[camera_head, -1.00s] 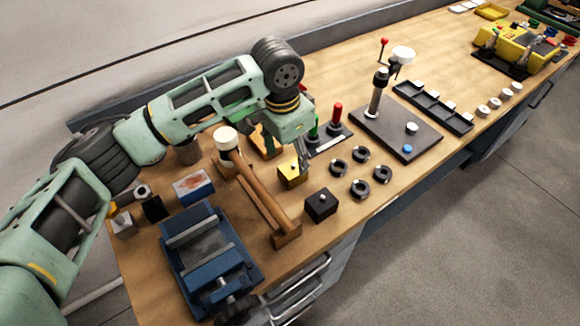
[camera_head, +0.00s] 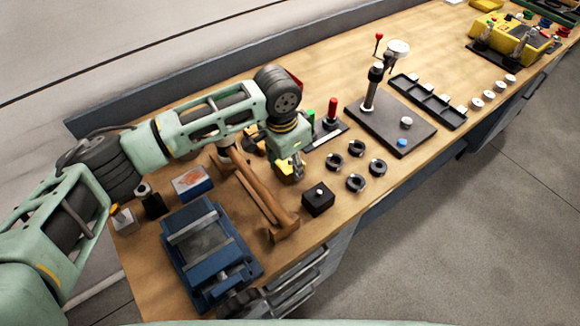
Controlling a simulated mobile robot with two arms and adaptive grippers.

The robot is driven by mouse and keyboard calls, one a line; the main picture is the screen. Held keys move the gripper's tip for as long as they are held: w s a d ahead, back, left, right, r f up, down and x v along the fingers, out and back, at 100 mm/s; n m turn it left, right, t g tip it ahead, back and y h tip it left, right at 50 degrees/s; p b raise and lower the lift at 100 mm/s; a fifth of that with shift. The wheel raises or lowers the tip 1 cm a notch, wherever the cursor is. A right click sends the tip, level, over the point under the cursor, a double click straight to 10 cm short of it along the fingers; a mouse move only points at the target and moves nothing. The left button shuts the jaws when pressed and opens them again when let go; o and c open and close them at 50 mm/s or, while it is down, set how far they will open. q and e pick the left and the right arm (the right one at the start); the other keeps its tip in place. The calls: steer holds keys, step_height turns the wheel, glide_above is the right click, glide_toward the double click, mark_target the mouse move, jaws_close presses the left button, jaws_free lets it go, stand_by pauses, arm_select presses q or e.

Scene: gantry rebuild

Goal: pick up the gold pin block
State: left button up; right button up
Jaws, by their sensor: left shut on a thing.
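The gold pin block (camera_head: 281,168) is in the head view, near the middle of the wooden bench. It is partly hidden behind my left gripper. My left gripper (camera_head: 297,172) points down at the block and is shut on it. The pin is hidden by the gripper, and I cannot tell whether the block's underside touches the bench. My right gripper is not in view.
A black pin block (camera_head: 318,202) stands just in front, and several black rings (camera_head: 355,183) lie to the right. A wooden hammer (camera_head: 262,194) lies close on the left, near a blue vise (camera_head: 205,245). A dark stand (camera_head: 392,128) is further right.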

arm_select(q)
steer(key=c, duration=0.4)
jaws_close()
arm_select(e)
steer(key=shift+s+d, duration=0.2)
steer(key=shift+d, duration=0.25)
arm_select(q)
steer(key=shift+r, duration=0.1)
